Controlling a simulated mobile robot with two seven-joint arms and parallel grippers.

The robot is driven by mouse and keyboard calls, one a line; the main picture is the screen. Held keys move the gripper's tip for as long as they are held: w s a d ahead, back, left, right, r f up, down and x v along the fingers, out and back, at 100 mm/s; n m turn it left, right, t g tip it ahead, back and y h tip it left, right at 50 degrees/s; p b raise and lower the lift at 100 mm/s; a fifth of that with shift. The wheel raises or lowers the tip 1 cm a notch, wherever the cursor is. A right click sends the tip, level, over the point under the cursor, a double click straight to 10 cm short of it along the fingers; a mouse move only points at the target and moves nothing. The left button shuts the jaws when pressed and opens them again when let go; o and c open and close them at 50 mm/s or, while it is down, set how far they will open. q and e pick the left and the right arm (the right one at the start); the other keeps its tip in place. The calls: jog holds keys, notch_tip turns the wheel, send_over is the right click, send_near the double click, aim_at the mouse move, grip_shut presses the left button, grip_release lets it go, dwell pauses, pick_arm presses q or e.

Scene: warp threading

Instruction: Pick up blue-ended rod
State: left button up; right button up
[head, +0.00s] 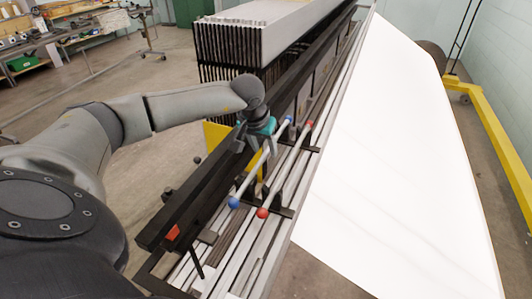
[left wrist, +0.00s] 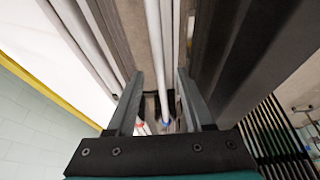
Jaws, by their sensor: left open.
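The blue-ended rod (head: 247,181) is a thin pale rod with a blue ball at each end, lying along the black and metal rail frame in the head view. My left gripper (head: 265,137), with a teal band, is over the rod's far half. In the left wrist view, the open left gripper (left wrist: 159,76) has one finger on each side of the rod (left wrist: 154,40), with a blue end showing between them. I cannot tell whether the fingers touch it. My right gripper is not in view.
A red-ended rod (head: 283,172) lies parallel, just right of the blue-ended one. A white sheet (head: 400,150) slopes along the right. A stack of dark-edged panels (head: 235,50) stands behind the frame. A yellow rail (head: 490,130) runs at the far right.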

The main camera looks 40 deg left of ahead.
pick_arm(q)
jog(key=shift+x, duration=0.75)
jog(key=shift+c, duration=0.2)
grip_shut()
jog(key=shift+r, duration=0.1)
dwell(0.5)
